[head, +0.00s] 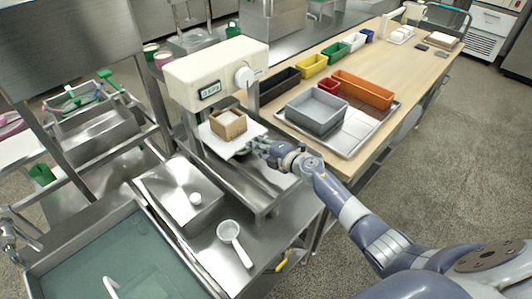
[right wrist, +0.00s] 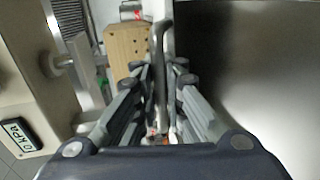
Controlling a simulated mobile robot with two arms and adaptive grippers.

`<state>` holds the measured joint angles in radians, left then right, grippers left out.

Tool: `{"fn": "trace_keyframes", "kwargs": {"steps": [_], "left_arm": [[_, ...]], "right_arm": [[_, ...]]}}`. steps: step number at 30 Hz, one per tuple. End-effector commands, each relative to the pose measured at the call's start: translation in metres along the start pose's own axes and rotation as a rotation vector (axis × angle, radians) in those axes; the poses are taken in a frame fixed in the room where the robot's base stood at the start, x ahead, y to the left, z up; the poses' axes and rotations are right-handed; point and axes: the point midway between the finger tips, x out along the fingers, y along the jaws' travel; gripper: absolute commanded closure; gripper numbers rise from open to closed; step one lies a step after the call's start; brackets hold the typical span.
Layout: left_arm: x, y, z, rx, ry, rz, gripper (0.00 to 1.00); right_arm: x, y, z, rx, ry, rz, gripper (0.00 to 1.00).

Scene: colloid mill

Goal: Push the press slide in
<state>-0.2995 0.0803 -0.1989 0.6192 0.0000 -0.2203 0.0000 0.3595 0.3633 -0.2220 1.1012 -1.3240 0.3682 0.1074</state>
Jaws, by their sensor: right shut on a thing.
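The press (head: 215,75) is a cream machine with a round knob, standing on the steel counter. Its slide (head: 222,146) is a white plate that sticks out under the press head and carries a wooden box (head: 228,124). My right gripper (head: 257,148) is at the slide's near right edge. In the right wrist view its fingers (right wrist: 160,85) are shut on an upright grey metal bar, the slide's handle (right wrist: 161,50). The wooden box (right wrist: 128,44) shows there just beyond the fingers. The exact contact is partly hidden by the fingers. My left gripper is not in view.
A steel lidded pan (head: 180,190), a white strainer (head: 229,232) and a sink (head: 115,255) are at the front left.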

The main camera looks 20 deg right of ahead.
Motion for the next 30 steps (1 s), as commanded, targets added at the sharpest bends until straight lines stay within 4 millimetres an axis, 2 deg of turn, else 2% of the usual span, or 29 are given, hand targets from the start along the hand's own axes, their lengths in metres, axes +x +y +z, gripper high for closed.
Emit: {"fn": "trace_keyframes", "kwargs": {"steps": [6,17,18,19,30], "left_arm": [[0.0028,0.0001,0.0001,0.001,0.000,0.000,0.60],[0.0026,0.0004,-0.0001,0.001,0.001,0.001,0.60],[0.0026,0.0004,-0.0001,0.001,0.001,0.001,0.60],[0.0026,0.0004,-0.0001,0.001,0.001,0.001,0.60],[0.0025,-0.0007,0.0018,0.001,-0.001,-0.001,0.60]], "right_arm": [[0.0111,0.0031,0.0016,0.000,-0.003,0.001,1.00],[0.0118,0.0042,0.0018,0.000,-0.004,0.003,1.00],[0.0118,0.0042,0.0018,0.000,-0.004,0.003,0.84],[0.0117,0.0042,0.0018,0.000,-0.004,0.003,0.82],[0.0099,0.0022,0.0011,0.000,-0.002,0.000,0.82]]}}
